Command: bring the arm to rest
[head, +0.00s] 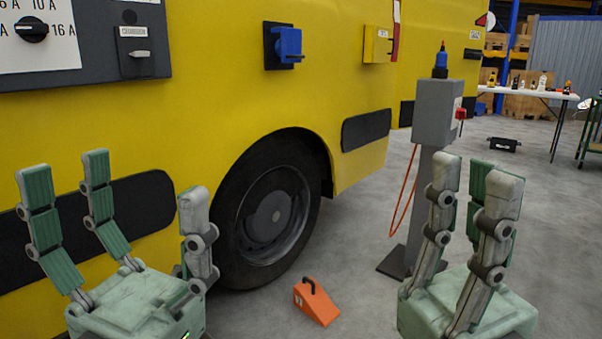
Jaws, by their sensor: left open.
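My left gripper (122,190) is at the lower left of the head view, in front of the yellow vehicle. Its jointed fingers with green pads point up and stand wide apart, with nothing between them. My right gripper (472,190) is at the lower right, in front of the grey post and the floor. Its fingers also point up, with visible gaps between them and nothing held. Both grippers are apart from each other. The arms behind the gripper bodies are out of the picture.
The yellow vehicle (210,110) with a black wheel (270,215) fills the left. An orange wheel chock (317,302) lies on the floor between my grippers. A grey post (434,112) stands behind my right gripper. A white table (530,93) with bottles is far right.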

